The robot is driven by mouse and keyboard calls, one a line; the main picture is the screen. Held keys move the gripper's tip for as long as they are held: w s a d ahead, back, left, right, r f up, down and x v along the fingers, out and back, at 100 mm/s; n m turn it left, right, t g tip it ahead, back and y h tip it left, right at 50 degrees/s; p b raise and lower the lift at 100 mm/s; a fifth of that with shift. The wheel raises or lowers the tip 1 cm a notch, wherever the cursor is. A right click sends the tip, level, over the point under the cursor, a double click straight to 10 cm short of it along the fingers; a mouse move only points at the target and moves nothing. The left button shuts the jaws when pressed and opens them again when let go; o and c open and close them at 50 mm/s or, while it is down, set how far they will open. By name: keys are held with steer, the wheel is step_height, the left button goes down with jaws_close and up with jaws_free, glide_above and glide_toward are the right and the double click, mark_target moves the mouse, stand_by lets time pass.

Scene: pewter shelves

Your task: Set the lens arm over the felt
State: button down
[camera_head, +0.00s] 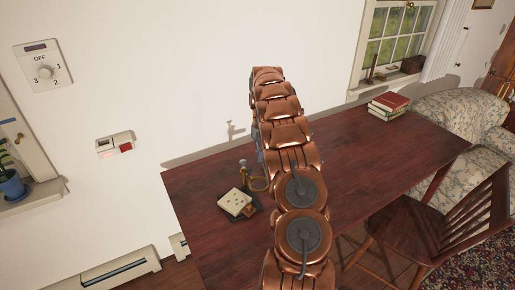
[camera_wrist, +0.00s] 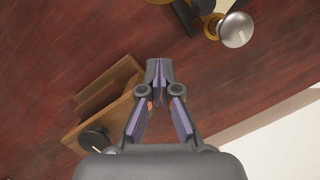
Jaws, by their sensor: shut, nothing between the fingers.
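In the head view a small brass stand (camera_head: 243,171) with a round brass ring (camera_head: 259,184), which looks like the lens arm, stands on the desk left of my arm. A dark pad (camera_head: 251,216), possibly the felt, lies under a pale dotted block (camera_head: 233,202). In the wrist view my gripper (camera_wrist: 160,67) is shut and empty above the desk. A silver knob (camera_wrist: 236,30) on a brass part (camera_wrist: 211,24) is at upper right, apart from the fingertips; I cannot tell if it belongs to the stand. My arm hides my gripper in the head view.
In the wrist view a slotted wooden piece (camera_wrist: 105,103) with a black round knob (camera_wrist: 94,138) lies left of the fingers. The desk (camera_head: 370,150) is mostly clear to the right, with stacked books (camera_head: 388,105) at the back. A wooden chair (camera_head: 430,215) stands at its front right.

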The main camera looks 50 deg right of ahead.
mark_target(255, 179)
steer(key=shift+s+a+f+p, duration=0.65)
steer(key=shift+s+a, duration=0.15)
steer(key=shift+a, duration=0.1)
steer(key=shift+s+a+f+p, duration=0.6)
steer(key=shift+s+a, duration=0.15)
steer(key=shift+a, duration=0.1)
